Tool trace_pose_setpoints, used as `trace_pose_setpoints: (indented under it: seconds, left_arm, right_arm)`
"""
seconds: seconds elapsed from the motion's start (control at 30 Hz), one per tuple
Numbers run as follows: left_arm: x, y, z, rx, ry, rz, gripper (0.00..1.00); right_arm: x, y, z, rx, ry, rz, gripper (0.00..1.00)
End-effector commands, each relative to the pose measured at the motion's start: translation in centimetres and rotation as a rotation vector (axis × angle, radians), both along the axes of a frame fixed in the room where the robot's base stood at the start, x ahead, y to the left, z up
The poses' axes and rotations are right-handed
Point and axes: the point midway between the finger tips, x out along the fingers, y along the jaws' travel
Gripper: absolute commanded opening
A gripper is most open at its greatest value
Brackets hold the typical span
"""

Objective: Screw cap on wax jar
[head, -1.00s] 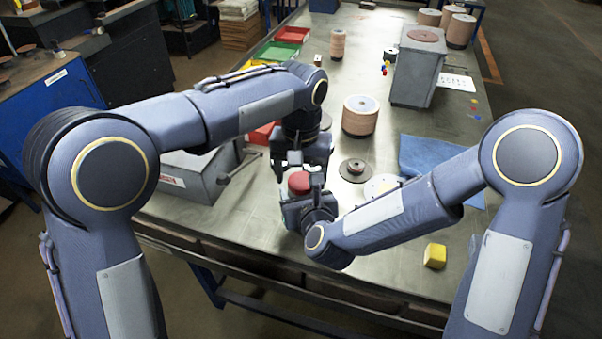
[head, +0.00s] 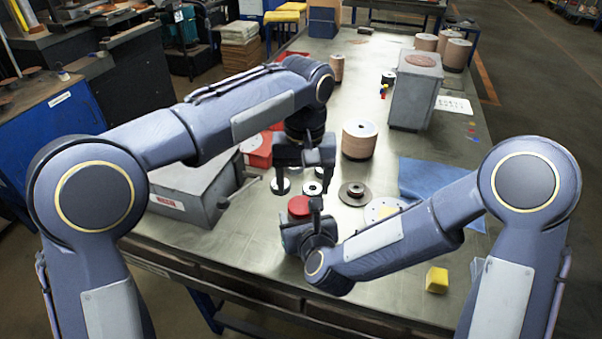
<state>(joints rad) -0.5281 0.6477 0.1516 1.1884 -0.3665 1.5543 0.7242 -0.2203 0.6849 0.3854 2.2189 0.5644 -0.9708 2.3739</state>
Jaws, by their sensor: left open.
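A round red cap (head: 299,206) shows near the front of the workbench, beside my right gripper. The wax jar under it is mostly hidden, so I cannot tell how the cap sits on it. My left gripper (head: 303,188) is open, pointing down above the red cap and apart from it, with nothing between its fingers. My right gripper (head: 312,213) is low at the red cap, coming in from the right. Its fingers are partly hidden, and I cannot tell whether they are closed on the jar.
Flap discs (head: 355,192) and a pale disc (head: 379,211) lie to the right. A disc stack (head: 360,139) and grey block (head: 414,95) stand behind. A grey case (head: 182,186) is left, a blue cloth (head: 425,178) right. A yellow block (head: 437,280) lies near the front edge.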

Motion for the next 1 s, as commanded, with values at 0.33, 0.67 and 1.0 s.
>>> trace_pose_setpoints:
  seconds: [0.33,0.67,1.0]
  left_arm:
    - [0.4,0.4,2.3,-0.006,-0.011,0.415,0.68]
    - [0.4,0.4,2.7,-0.008,-0.016,0.463,0.68]
    - [0.4,0.5,0.2,-0.006,-0.013,0.461,0.68]
  right_arm:
    - [0.0,0.0,0.1,0.001,-0.002,0.0,0.0]
    - [0.0,0.0,0.1,0.001,-0.002,0.0,0.0]
    - [0.0,0.0,0.1,0.001,-0.002,0.0,0.0]
